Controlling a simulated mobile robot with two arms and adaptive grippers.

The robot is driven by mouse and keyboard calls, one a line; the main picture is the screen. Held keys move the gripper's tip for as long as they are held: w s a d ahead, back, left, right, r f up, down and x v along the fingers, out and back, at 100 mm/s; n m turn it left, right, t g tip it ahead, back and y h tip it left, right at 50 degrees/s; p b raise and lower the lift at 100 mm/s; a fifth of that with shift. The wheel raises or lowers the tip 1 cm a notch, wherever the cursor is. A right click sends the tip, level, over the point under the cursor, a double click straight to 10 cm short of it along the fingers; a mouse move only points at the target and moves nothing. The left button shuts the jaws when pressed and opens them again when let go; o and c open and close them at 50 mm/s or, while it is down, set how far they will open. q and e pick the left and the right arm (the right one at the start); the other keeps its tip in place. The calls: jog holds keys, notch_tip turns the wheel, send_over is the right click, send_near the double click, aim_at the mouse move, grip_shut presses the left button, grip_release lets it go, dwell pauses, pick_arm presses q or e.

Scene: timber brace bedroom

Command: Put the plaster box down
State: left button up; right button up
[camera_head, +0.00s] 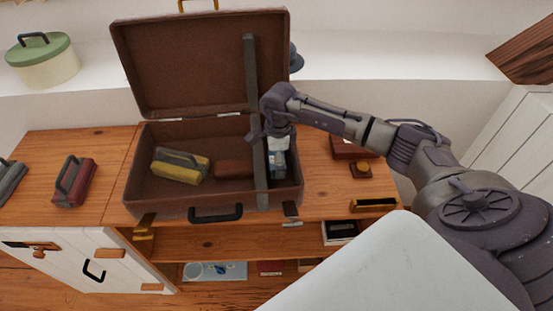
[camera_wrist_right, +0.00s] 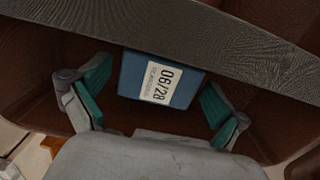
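The plaster box looks to be the blue box with a white label reading 06/28 (camera_wrist_right: 186,95) in the right wrist view. It also shows, partly covered, in the head view (camera_head: 278,164). It is inside the brown suitcase (camera_head: 170,210), at the right end beside the dark strap (camera_head: 250,85). My right gripper (camera_wrist_right: 157,77) is over the box, with its teal-padded fingers spread on either side and gaps between them and the box. It also shows in the head view (camera_head: 273,131). Whether the box rests on the suitcase floor is hard to tell. My left gripper is not in view.
The suitcase lid stands open behind. Inside are a yellow bag-like item (camera_head: 180,168) and a reddish-brown item (camera_head: 233,169). A red item (camera_head: 75,185) with a handle sits left on the wooden top (camera_head: 100,145). A small brown box (camera_head: 355,149) is to the right.

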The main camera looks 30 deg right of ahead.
jog(key=shift+r, duration=0.1)
jog(key=shift+r, duration=0.2)
notch_tip(320, 180, up, 12)
jog(key=b, duration=0.1)
jog(key=shift+d+b, duration=0.15)
jog(key=shift+b, duration=0.15)
jog(key=shift+s+f, duration=0.1)
jog(key=shift+f, duration=0.05)
